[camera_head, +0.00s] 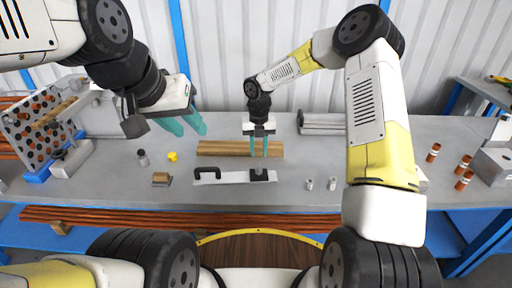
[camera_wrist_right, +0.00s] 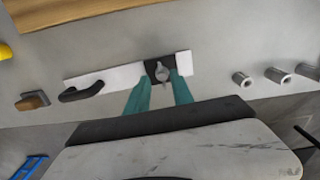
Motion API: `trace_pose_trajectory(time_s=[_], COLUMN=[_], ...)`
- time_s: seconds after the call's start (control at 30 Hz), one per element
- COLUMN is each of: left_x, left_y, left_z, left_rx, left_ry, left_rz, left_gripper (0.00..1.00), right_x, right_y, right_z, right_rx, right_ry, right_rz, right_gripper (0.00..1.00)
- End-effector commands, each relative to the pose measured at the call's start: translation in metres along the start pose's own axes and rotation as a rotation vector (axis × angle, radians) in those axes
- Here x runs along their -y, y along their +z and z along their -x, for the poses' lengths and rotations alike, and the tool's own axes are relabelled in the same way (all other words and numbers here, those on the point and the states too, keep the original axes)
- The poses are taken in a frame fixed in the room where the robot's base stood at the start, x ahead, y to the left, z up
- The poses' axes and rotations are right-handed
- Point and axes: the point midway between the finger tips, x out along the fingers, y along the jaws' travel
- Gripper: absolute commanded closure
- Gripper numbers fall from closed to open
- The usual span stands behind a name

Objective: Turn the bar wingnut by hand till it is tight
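A white bar (camera_head: 234,177) lies on the grey bench, with a black handle at its left end. It also shows in the right wrist view (camera_wrist_right: 118,77). Near its right end is a black block carrying a small grey wingnut (camera_wrist_right: 163,74). My right gripper (camera_head: 259,154) points down over this block, its two teal fingers apart. In the right wrist view its fingertips (camera_wrist_right: 162,83) lie on either side of the wingnut's near side; I cannot tell whether they touch it. My left gripper (camera_head: 188,126) is open and empty, above the bench to the left.
A wooden board (camera_head: 240,148) lies behind the bar. A yellow piece (camera_head: 172,156), a small wood-topped block (camera_head: 161,179) and a grey cylinder (camera_head: 142,157) stand left. A rack of brown cylinders (camera_head: 40,125) is far left.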

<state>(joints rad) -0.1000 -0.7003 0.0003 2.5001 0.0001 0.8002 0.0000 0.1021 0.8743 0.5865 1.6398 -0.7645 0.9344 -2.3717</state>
Motion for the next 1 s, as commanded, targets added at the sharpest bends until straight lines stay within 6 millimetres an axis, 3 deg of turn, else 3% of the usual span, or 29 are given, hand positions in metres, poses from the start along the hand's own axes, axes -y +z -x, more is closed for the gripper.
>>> trace_pose_trajectory(time_s=[0.1,0.3,0.67,0.7,0.83,1.0], left_x=[0.0,0.0,0.0,0.0,0.0,0.0], left_y=[0.0,0.0,0.0,0.0,0.0,0.0], left_z=[0.0,0.0,0.0,0.0,0.0,0.0], left_rx=[0.0,0.0,0.0,0.0,0.0,0.0], left_ry=[0.0,0.0,0.0,0.0,0.0,0.0], left_rz=[0.0,0.0,0.0,0.0,0.0,0.0], left_gripper=[0.64,0.64,0.64,0.64,0.64,0.64], right_x=[0.0,0.0,0.0,0.0,0.0,0.0], right_y=[-0.001,-0.001,-0.001,-0.001,-0.001,-0.001], right_z=[-0.022,-0.048,-0.055,-0.055,-0.055,-0.055], right_rx=[-0.004,-0.003,-0.001,-0.001,-0.001,-0.001], right_ry=[-0.001,-0.001,0.0,0.0,0.0,0.0], right_rz=[0.0,-0.001,-0.003,-0.003,-0.003,-0.004], right_gripper=[0.72,0.72,0.72,0.74,0.99,1.0])
